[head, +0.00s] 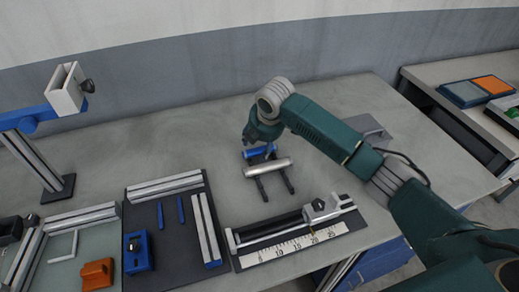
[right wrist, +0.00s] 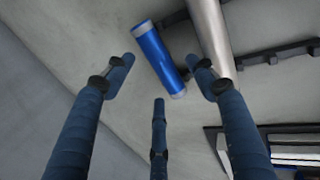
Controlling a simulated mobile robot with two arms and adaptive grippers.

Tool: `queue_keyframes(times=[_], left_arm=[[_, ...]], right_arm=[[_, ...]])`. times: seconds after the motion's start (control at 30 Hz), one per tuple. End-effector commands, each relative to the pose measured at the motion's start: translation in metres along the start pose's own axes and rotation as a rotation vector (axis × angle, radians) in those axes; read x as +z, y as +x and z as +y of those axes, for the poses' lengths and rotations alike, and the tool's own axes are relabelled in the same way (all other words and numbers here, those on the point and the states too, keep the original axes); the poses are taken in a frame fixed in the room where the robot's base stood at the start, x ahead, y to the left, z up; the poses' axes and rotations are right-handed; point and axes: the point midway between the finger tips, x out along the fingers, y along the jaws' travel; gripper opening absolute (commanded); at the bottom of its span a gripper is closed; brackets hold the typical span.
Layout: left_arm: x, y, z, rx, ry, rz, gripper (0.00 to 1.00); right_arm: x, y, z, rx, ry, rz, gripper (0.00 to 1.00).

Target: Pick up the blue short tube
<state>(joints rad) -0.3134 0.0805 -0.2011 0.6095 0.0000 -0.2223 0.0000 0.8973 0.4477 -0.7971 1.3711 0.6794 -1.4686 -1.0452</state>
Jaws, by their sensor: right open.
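The blue short tube (head: 262,151) lies on a dark rack on the table, behind a longer silver tube (head: 267,168). In the right wrist view the blue tube (right wrist: 160,61) has pale grey ends and lies between the spread fingers, beside the silver tube (right wrist: 210,36). My right gripper (head: 258,139) is above the blue tube and partly covers it in the head view. In the wrist view this gripper (right wrist: 162,80) has its three fingers apart with nothing held. I cannot tell whether a finger touches the tube. My left gripper is not in view.
A rail fixture with a ruler (head: 295,244) is at the table's front. A dark tray (head: 178,215) with metal bars and blue pieces lies left of it. A blue-and-white stand (head: 55,130) is at far left. The table behind the rack is clear.

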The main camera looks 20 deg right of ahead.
Motion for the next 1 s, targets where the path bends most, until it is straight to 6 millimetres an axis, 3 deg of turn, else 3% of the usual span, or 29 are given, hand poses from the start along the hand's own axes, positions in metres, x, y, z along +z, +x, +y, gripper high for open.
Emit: queue_keyframes(times=[0.23,0.47,0.73,1.0], left_arm=[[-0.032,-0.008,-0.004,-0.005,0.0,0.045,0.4],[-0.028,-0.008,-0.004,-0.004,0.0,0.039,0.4],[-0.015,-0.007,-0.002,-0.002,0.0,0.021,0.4],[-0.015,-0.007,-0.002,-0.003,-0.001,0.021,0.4]], right_arm=[[0.002,0.028,0.002,0.001,0.0,-0.001,0.57],[0.002,0.03,0.002,0.002,-0.001,-0.001,0.57],[0.002,0.03,0.001,0.002,-0.001,-0.001,0.07],[0.002,0.029,0.002,0.003,0.0,0.0,0.05]])
